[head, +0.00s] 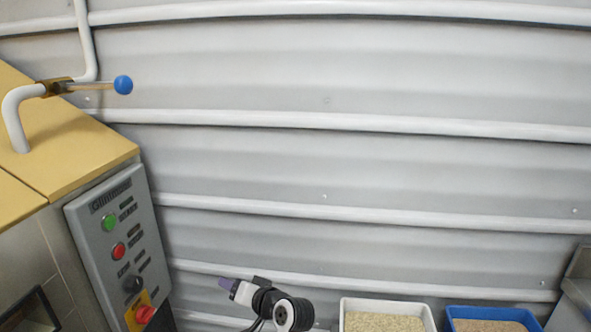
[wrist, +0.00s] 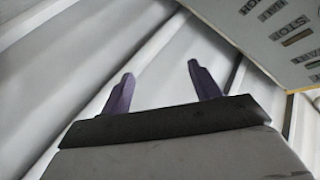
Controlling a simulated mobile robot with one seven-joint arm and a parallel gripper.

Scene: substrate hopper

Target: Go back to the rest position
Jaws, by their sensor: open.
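My gripper (wrist: 156,86) shows in the wrist view with its two purple fingers apart and nothing between them. In the head view my gripper (head: 228,285) is small at the bottom middle, pointing left toward the control panel and apart from it. The corrugated grey wall (head: 350,165) stands behind it. In the wrist view the panel (wrist: 275,35) shows at the upper right, with lettering tilted.
The yellow-topped machine (head: 85,160) stands at the left. Its grey control panel (head: 119,245) has several buttons and knobs. A pipe carries a lever with a blue ball (head: 123,84). A white bin (head: 344,309) and a blue bin (head: 448,321) hold granular material at the lower right.

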